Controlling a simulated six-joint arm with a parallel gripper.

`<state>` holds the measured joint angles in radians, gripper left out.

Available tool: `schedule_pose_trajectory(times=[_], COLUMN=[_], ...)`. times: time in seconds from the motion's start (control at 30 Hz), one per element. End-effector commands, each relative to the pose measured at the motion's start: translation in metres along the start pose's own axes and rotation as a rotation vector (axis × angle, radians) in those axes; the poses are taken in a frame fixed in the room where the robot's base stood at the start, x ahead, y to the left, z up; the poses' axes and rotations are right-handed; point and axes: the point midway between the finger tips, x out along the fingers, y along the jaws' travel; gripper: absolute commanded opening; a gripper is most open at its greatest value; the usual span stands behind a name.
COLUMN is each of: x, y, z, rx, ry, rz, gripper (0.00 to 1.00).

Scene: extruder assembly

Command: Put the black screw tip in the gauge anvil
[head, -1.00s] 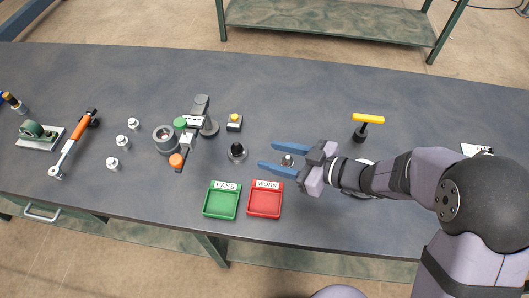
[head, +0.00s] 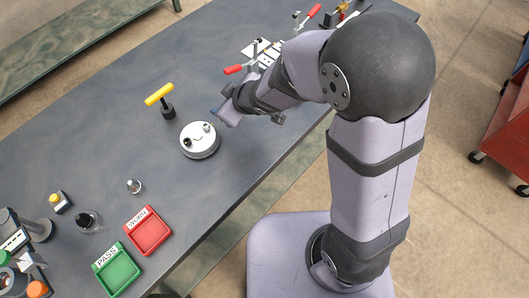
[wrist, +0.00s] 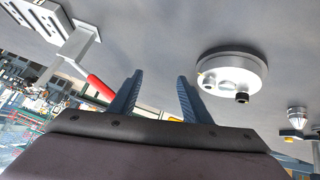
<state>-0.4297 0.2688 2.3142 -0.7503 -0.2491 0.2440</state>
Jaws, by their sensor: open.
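A dark, pointed piece in a shiny round base (head: 87,222) stands left of the trays in the head view; I cannot tell whether it is the black screw tip. A black cylindrical piece (wrist: 242,97) also sits on the round silver disc (wrist: 232,72) in the wrist view; the disc is also in the head view (head: 200,148). The gauge (head: 18,240) is cut off at the head view's left edge, and I cannot make out its anvil. My gripper (wrist: 158,78) is open and empty, its blue fingers apart. In the head view, it is beyond the disc.
A red tray marked WORN (head: 164,247) and a green tray marked PASS (head: 105,291) lie near the table edge. A small silver tip (head: 134,187) stands above them. A yellow T-handle tool (head: 160,95) is left of my gripper. A red-handled clamp (head: 234,69) is close beyond it.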

Motion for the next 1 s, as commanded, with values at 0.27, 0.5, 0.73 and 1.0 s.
schedule_pose_trajectory(times=[0.27,0.5,0.73,1.0], x=[-0.117,-0.180,-0.194,-0.195], y=[0.064,0.012,-0.008,-0.007], z=[0.170,0.226,0.233,0.231], rx=[0.537,0.854,0.935,0.933], ry=[-0.504,-0.728,-0.776,-0.776], rz=[0.250,0.183,0.142,0.142], gripper=[0.44,0.44,0.44,0.44])
